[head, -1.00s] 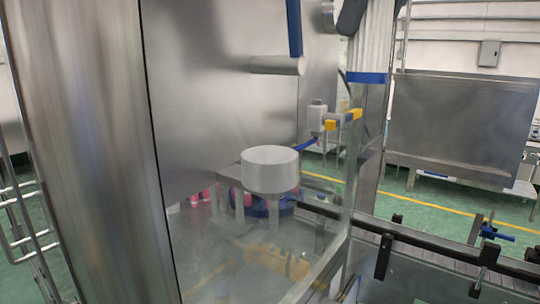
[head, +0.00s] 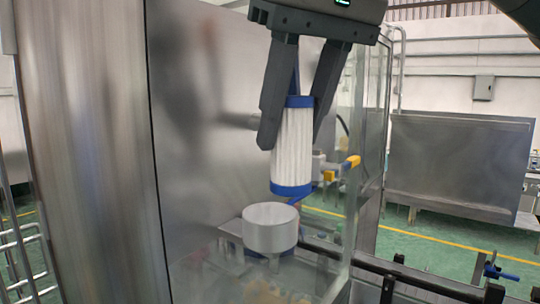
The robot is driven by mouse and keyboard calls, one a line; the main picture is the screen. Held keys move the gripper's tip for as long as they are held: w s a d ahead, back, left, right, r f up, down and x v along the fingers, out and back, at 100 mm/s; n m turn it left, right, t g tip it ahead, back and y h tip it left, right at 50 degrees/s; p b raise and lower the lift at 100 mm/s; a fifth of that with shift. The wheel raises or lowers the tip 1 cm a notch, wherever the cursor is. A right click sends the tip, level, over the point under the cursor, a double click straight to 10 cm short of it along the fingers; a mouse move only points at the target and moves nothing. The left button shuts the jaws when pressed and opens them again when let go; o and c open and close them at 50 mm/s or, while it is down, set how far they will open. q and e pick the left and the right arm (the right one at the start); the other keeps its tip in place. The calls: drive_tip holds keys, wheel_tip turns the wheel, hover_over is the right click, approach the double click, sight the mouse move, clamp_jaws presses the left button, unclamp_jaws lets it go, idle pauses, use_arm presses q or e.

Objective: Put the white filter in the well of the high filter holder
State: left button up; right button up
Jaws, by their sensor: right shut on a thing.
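The white filter (head: 293,142) is a pleated upright cylinder with a blue band at each end. My right gripper (head: 294,138) comes down from the top and is shut on it, one dark finger on each side of its upper part. The high filter holder (head: 270,229) is a round, light grey cup on a thin post. The filter's lower blue end is just above the holder's far rim in the picture, slightly right of its middle. I cannot tell whether it is directly over it in depth. The well's inside is not visible. My left gripper is not in view.
A clear panel (head: 356,180) with a metal edge stands right of the holder. A large steel cabinet (head: 90,150) fills the left. A white-and-yellow device (head: 326,170) sits behind the filter. Dark rails (head: 420,280) run along the lower right.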

drive_tip(key=shift+s+a+f+p, duration=0.15)
drive_tip(key=shift+a+f, duration=0.15)
drive_tip(key=shift+a, duration=0.25)
drive_tip(key=shift+s+a+f+p, duration=0.15)
drive_tip(key=shift+a+f, duration=0.1)
drive_tip(key=shift+a, duration=0.25)
drive_tip(key=shift+a+f, duration=0.25)
drive_tip(key=shift+f, duration=0.1)
drive_tip(key=shift+w+d+f+p, duration=0.1)
drive_tip(key=shift+f+p, duration=0.9)
drive_tip(key=shift+f, duration=0.85)
